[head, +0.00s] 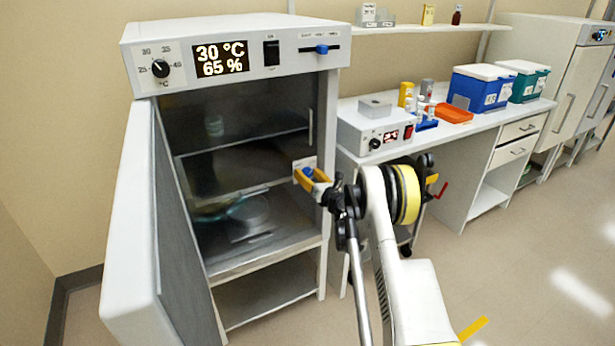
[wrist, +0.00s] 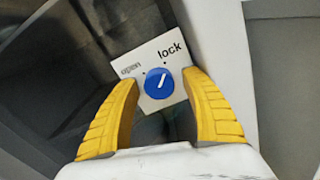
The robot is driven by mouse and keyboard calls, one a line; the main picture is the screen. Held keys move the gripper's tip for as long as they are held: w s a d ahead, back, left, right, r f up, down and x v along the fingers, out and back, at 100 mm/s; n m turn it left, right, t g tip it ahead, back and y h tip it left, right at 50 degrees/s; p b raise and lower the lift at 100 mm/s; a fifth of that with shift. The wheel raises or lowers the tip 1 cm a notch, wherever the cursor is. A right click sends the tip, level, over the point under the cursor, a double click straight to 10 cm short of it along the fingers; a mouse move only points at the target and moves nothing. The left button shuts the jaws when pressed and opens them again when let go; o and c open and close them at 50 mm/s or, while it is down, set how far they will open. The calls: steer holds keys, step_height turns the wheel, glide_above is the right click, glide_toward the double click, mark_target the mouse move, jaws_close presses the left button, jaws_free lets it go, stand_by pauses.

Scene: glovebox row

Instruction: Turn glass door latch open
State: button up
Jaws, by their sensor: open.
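The latch is a round blue knob (wrist: 159,83) on a white plate (wrist: 135,64) marked "open" and "lock". Its white line points up and slightly right, toward the "lock" dot. In the head view the blue knob (head: 308,172) shows at the right edge of the glass door (head: 245,160) of the cabinet. My gripper (wrist: 160,84) has its yellow fingers open, one on each side of the knob. They look close to the knob, but I cannot tell whether they touch it. In the head view my gripper (head: 312,180) is at the plate.
The cabinet's thick outer door (head: 130,225) stands swung open at the left. Behind the glass are shelves with a dish and a bottle. A bench (head: 460,135) with a small device (head: 375,130) and boxes stands at the right. The floor at the right is clear.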

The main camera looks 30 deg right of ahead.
steer(key=c, duration=1.2)
steer(key=shift+n, duration=0.3)
steer(key=n, duration=0.3)
steer(key=shift+d+n, duration=0.1)
steer(key=shift+n, duration=0.2)
steer(key=n, duration=0.4)
steer(key=shift+r, duration=0.1)
steer(key=n, duration=0.5)
steer(key=shift+d, duration=0.1)
steer(key=n, duration=0.4)
steer(key=shift+r+n, duration=0.1)
steer(key=shift+n, duration=0.2)
